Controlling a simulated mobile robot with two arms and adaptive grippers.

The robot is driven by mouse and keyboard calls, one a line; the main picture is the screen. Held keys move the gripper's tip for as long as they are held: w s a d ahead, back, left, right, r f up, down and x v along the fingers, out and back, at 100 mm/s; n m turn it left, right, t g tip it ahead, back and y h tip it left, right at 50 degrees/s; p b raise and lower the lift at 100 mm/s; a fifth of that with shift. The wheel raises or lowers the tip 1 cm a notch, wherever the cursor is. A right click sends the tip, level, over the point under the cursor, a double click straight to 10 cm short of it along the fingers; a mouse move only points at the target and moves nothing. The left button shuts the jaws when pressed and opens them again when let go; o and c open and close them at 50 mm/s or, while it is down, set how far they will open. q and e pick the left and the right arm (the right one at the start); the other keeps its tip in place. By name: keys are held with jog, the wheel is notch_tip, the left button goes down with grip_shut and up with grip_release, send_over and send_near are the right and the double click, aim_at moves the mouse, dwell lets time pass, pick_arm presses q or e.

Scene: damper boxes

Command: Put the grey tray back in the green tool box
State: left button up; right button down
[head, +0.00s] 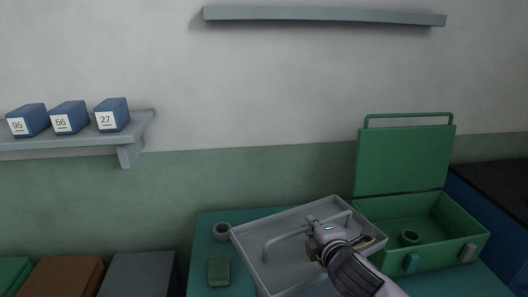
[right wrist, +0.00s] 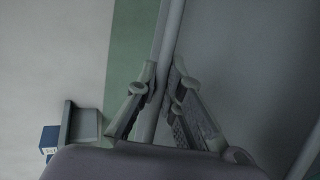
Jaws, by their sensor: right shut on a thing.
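The grey tray (head: 252,251) is at the lower middle of the head view, left of the green tool box, above the teal table. It has a raised bar handle (head: 285,237). My right gripper (head: 322,228) is at the handle's right part and shut on it. In the right wrist view, the fingers (right wrist: 155,85) close around the grey bar. I cannot tell whether the tray touches the table. My left gripper is not in view.
On the teal table (head: 206,256) are a dark round cup (head: 222,231) and a small green block (head: 219,270), left of the tray. A wall shelf (head: 128,130) holds blue boxes numbered 95, 56 and 27. A dark-topped blue cabinet (head: 500,185) stands at the right.

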jog(key=s, duration=0.2)
jog(key=s+f, duration=0.1)
jog(key=s, duration=0.3)
jog(key=shift+s+d+f, duration=0.1)
jog(key=shift+s+f, duration=0.2)
jog(key=s+d+h, duration=0.1)
jog(key=s+d, duration=0.1)
jog(key=s, duration=0.5)
jog(key=shift+s+r+m, duration=0.2)
jog(key=shift+r+m, duration=0.15)
jog(key=shift+m, duration=0.05)
